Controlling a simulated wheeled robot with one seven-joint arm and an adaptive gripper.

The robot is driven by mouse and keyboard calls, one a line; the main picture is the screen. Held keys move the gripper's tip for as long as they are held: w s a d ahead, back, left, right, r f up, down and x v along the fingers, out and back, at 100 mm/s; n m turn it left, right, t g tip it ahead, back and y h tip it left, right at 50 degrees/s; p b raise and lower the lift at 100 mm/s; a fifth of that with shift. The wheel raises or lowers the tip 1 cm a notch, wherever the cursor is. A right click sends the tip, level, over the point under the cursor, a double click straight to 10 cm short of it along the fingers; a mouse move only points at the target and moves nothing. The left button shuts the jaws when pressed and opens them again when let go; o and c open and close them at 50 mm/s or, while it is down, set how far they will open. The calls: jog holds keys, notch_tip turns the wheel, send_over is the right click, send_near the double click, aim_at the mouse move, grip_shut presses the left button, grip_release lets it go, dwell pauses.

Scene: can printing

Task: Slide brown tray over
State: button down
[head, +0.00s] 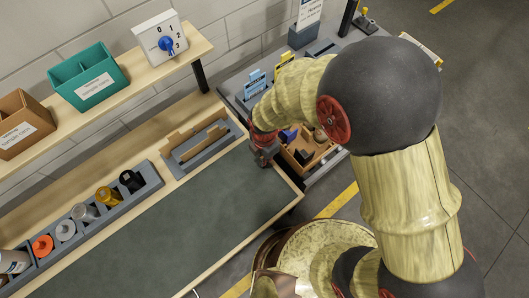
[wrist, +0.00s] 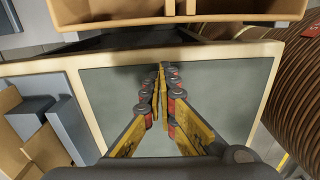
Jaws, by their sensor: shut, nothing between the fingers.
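A brown tray (head: 322,158) with a few small dark, blue and yellow items in it stands on the grey bench, beyond the work surface's end edge. My arm hides part of it. Its near wall and a divider show at the top of the wrist view (wrist: 120,12). My gripper (head: 265,160) is over the far end of the dark green work surface, just left of the tray. In the wrist view my gripper (wrist: 160,72) has its yellow fingers shut with nothing between them, apart from the tray wall.
A grey holder (head: 185,165) with brown pieces lies along the work surface's back edge. A grey rack (head: 105,212) with several cylinders is farther left. The dark green surface (head: 170,225) is clear.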

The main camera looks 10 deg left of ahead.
jog(key=shift+w+d+r, duration=0.1)
jog(key=shift+w+d, duration=0.8)
jog(key=shift+w, duration=0.15)
jog(key=shift+w+d, duration=0.45)
jog(key=shift+w+d, duration=1.1)
jog(key=shift+w, duration=0.15)
jog(key=shift+s, duration=0.1)
jog(key=s+a, duration=0.1)
jog(key=s+a+r, duration=0.1)
jog(key=s+a, duration=0.1)
jog(key=shift+r, duration=0.2)
notch_tip(320, 180, up, 9)
jog(key=p, duration=0.1)
jog(key=shift+f, duration=0.15)
